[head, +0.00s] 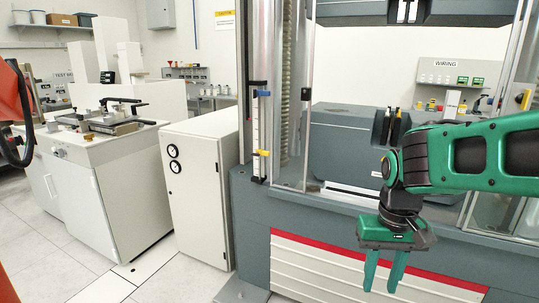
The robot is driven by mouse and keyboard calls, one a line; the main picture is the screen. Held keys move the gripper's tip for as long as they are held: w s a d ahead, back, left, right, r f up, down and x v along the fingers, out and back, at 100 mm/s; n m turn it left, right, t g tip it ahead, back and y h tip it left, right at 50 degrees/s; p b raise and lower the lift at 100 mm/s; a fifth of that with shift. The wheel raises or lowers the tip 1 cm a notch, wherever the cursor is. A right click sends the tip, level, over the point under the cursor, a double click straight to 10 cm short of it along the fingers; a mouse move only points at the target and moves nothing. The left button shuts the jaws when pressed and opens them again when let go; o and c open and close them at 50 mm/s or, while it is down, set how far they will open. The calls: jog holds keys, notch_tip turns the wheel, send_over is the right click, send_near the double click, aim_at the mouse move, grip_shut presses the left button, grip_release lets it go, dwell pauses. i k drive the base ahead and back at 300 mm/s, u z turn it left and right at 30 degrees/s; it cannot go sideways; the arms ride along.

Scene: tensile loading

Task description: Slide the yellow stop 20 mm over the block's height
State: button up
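The yellow stop (263,153) sits low on a narrow upright white scale (262,122) at the left column of the grey testing machine (243,205). A small blue piece (262,93) sits higher on the same scale. I cannot tell for certain which part is the block. My gripper (383,284) hangs fingers down in front of the machine's white and red front panel, right of the stop and lower in the picture. Its two green fingers are apart with nothing between them. It is clear of the stop.
A white cabinet (196,190) with two gauges stands left of the machine. Further left is a white bench (105,165) with a metal fixture on top. A clear guard panel (310,95) stands just right of the scale. The floor at lower left is open.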

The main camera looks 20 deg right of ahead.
aim_at(261, 152)
jog(key=i, duration=0.85)
jog(key=u, duration=0.05)
